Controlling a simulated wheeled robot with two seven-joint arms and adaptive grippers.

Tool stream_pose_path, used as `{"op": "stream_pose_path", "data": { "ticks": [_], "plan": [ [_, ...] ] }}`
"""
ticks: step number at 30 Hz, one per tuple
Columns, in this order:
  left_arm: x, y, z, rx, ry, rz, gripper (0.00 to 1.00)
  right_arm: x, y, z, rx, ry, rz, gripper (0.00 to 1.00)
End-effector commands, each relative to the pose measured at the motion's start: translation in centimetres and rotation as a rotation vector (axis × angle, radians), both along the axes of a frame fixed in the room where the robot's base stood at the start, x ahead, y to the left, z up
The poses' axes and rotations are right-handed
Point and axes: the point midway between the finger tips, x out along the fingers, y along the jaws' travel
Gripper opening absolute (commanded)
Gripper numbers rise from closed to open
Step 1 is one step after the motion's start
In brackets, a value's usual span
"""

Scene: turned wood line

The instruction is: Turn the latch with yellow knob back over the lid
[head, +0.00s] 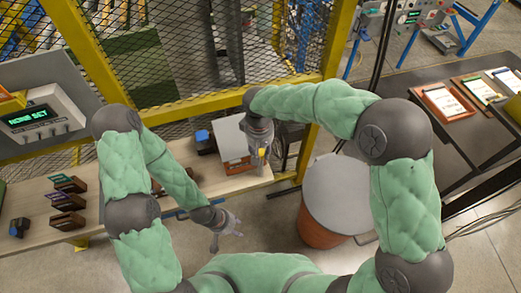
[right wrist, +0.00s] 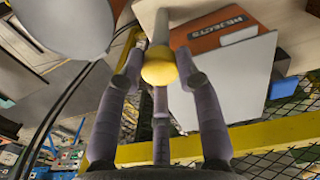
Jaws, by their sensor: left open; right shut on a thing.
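The yellow knob (head: 261,153) is at the right end of the orange box (head: 238,165); it also shows in the right wrist view (right wrist: 160,67). My left gripper (head: 226,232) is open and empty, below and left of the box, off the bench edge.
The wooden bench (head: 110,205) holds dark card holders (head: 67,200) and a blue-topped item (head: 203,138). A yellow-framed mesh fence (head: 215,98) stands behind. An orange drum with a grey top (head: 338,195) is right of the box. Floor shows in front of the bench.

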Motion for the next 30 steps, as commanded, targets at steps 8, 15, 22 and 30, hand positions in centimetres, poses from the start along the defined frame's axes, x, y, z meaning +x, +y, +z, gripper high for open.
{"op": "stream_pose_path", "data": {
  "ticks": [8,15,22,30],
  "plan": [
    [0.0,0.0,0.0,0.0,0.0,0.0,0.45,0.1,0.1,0.0,0.004,-0.004,0.0,0.57],
    [0.0,0.0,0.0,0.0,0.0,0.0,0.45,0.1,0.0,0.0,0.002,-0.002,0.0,0.58],
    [0.0,0.0,0.0,0.0,0.0,0.0,0.45,0.1,0.1,0.9,0.002,-0.004,0.0,0.58],
    [0.0,0.0,0.0,0.0,0.0,0.0,0.45,0.1,0.2,5.7,0.004,-0.006,0.001,0.58]
  ]
}}
